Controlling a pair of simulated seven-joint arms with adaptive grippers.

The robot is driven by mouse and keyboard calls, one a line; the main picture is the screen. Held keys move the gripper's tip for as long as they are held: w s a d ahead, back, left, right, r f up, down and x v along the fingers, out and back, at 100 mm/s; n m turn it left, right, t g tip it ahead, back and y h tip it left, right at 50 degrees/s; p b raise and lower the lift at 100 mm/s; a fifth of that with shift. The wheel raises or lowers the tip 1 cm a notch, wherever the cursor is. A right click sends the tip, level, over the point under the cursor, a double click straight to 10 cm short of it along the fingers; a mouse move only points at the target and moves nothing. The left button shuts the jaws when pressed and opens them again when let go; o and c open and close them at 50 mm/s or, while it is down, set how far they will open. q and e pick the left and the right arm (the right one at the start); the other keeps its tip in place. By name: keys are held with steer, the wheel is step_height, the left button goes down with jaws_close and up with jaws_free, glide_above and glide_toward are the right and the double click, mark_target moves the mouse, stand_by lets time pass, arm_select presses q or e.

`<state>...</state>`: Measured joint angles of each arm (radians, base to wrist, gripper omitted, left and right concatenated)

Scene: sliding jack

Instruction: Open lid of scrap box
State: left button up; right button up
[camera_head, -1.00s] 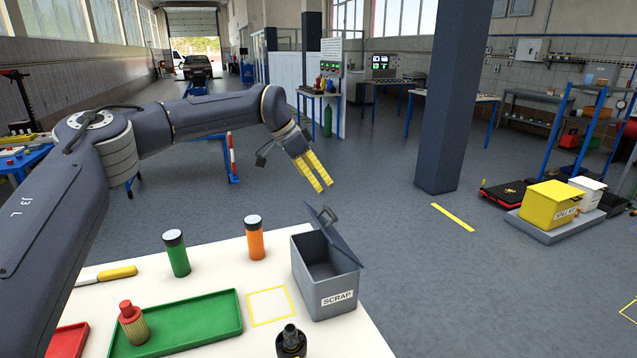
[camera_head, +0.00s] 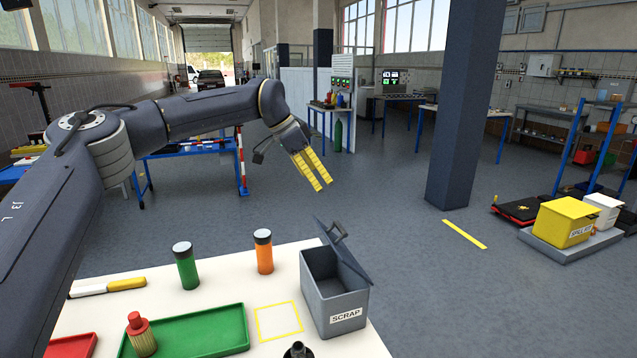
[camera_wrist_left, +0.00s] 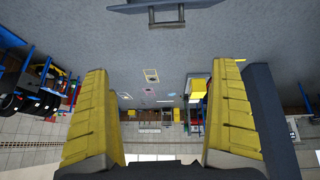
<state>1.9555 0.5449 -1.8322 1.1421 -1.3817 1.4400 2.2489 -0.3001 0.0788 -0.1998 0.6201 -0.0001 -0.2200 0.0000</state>
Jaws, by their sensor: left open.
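The grey scrap box (camera_head: 335,312), labelled SCRAP, stands on the white table near its right edge. Its lid (camera_head: 346,252) is raised and tilted up along the right side, with a handle at its upper end, and the box's inside shows. My left gripper (camera_head: 323,186) is open and empty. It hangs in the air above and beyond the lid in the head view, apart from it. In the left wrist view the gripper's yellow fingers (camera_wrist_left: 160,68) are wide apart with nothing between them, and the lid's handle (camera_wrist_left: 166,17) shows at the top edge. My right gripper is out of view.
Left of the box are an orange-bodied cylinder (camera_head: 264,256), a green-bodied cylinder (camera_head: 187,268) and a yellow-outlined square (camera_head: 278,321). A dark pillar (camera_head: 462,120) stands on the floor beyond.

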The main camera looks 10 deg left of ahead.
arm_select(q)
steer(key=shift+v, duration=0.95)
